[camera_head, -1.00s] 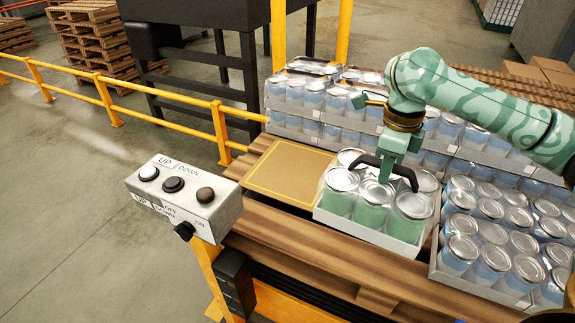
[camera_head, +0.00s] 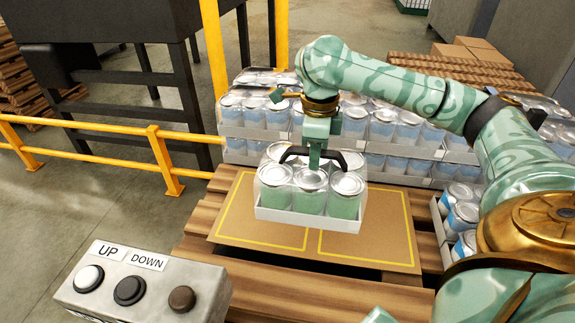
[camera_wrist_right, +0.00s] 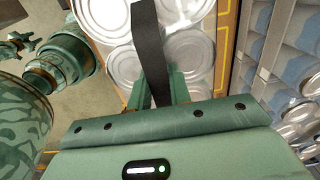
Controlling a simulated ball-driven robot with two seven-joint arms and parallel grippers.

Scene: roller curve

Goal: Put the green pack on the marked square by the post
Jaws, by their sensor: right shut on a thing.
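The green pack (camera_head: 300,214), a white tray of green cans with silver lids and a black carry handle, is in the middle of the head view. My right gripper (camera_head: 314,162) is shut on its handle from above. The black strap handle (camera_wrist_right: 148,45) and can lids show in the right wrist view. Two yellow-outlined squares, a left one (camera_head: 238,222) and a right one (camera_head: 375,242), lie on a brown sheet. The pack looks upright, in front of parts of both squares; its height above the sheet is hard to tell.
Blue can packs stand behind the sheet (camera_head: 405,135) and to its right (camera_head: 462,215). A yellow post (camera_head: 213,40) rises behind the left side. A yellow railing (camera_head: 90,152) and a grey UP/DOWN button box (camera_head: 145,295) are at the left and front left.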

